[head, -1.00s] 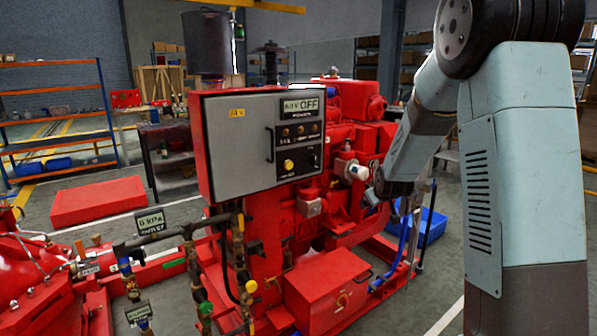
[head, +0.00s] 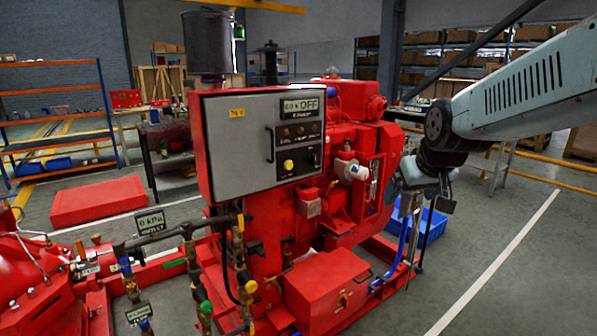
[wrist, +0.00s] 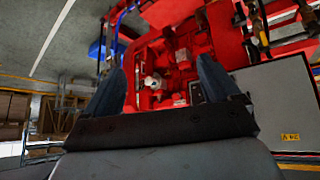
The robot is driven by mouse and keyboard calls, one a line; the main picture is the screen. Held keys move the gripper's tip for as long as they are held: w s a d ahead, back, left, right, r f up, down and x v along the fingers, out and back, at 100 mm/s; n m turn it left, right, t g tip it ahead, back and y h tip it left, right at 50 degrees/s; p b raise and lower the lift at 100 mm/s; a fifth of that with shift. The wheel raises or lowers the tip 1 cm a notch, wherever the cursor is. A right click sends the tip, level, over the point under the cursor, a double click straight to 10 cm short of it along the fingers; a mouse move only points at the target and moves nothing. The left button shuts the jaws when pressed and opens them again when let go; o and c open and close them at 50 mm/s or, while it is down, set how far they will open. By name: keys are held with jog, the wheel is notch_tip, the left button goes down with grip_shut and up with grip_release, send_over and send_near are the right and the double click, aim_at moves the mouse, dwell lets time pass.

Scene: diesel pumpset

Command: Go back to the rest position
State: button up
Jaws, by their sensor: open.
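My gripper (wrist: 160,72) shows its two dark fingers spread apart in the wrist view, with nothing between them. Beyond the fingers is the red diesel engine (wrist: 186,50) with a small white cylindrical part (wrist: 153,82); neither is held. In the head view my arm comes in from the right edge and bends down at a dark joint. My gripper end (head: 408,186) is just right of the red engine (head: 345,140); its fingers are hard to make out there, and I cannot tell the exact gap.
A grey control panel (head: 240,150) faces me, its display reading OFF. A blue crate (head: 432,228) stands on the floor below my gripper. A red box (head: 98,201) lies at left. Shelves (head: 430,60) line the back. Floor at right is clear.

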jog(key=s+m+g, duration=0.1)
jog(key=s, duration=1.4)
jog(key=shift+a+r+m, duration=0.15)
jog(key=shift+r+m, duration=0.15)
jog(key=shift+r, duration=0.05)
